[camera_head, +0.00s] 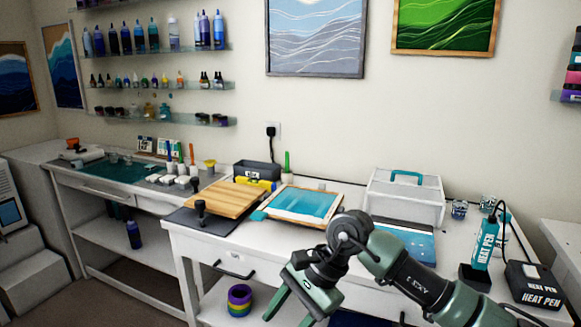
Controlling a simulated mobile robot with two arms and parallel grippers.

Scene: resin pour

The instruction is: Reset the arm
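My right arm comes in from the lower right, and its green gripper (290,312) hangs in front of the white table's front edge, pointing down and left. Its two fingers are spread apart, with nothing seen between them. The lower finger's tip is at or past the bottom edge of the picture. My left gripper is not in view.
The white table (185,235) holds a wooden board (226,199), a framed blue resin panel (300,206), a clear box (404,197), and a heat pen (484,246) with its black unit (533,287) at right. A rainbow tape stack (239,299) sits on the lower shelf.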

